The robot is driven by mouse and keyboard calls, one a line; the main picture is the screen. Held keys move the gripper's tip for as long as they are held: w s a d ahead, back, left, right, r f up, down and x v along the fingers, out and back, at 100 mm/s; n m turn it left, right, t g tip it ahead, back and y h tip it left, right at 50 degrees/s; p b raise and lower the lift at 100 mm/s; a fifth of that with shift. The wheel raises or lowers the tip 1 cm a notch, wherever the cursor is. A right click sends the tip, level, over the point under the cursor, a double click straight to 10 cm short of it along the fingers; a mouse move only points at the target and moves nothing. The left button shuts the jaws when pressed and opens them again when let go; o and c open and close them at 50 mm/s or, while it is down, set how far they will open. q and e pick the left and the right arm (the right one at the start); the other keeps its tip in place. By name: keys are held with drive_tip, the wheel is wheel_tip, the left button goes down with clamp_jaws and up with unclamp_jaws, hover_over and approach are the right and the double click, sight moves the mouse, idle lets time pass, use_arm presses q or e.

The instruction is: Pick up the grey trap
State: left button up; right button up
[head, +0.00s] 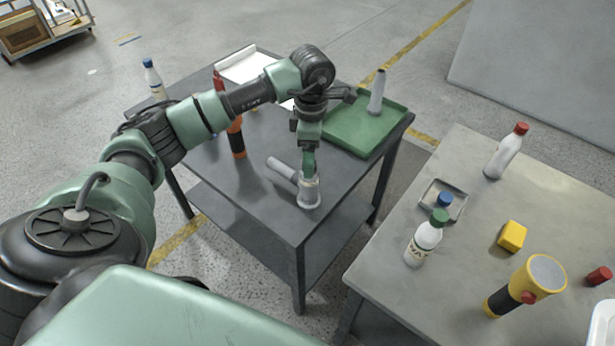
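The grey trap (309,197) stands near the front corner of the dark grey table, with a pipe arm slanting up to the left. My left gripper (309,178) comes down from above and its fingertips are at the top of the trap's upright part. The fingers overlap the trap in this view, so I cannot tell whether they are open or closed on it. The trap appears to rest on the table top. My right gripper is out of view.
A green tray (345,141) holding a grey upright tube (377,92) is at the table's right. An orange-and-black tool (236,138) and a white-and-blue bottle (153,80) stand left. A second table (455,250) on the right holds bottles, a yellow block (512,236) and a yellow flashlight (530,285).

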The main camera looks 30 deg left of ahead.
sight(294, 175)
use_arm(q)
wheel_tip(294, 175, down, 5)
drive_tip(key=shift+a+r+p, duration=0.1)
drive_tip(key=shift+a+p, duration=0.05)
drive_tip(key=shift+p, duration=0.85)
drive_tip(key=shift+f, duration=0.65)
drive_tip(key=c, duration=1.3)
drive_tip(key=shift+w, duration=0.1)
clamp_jaws()
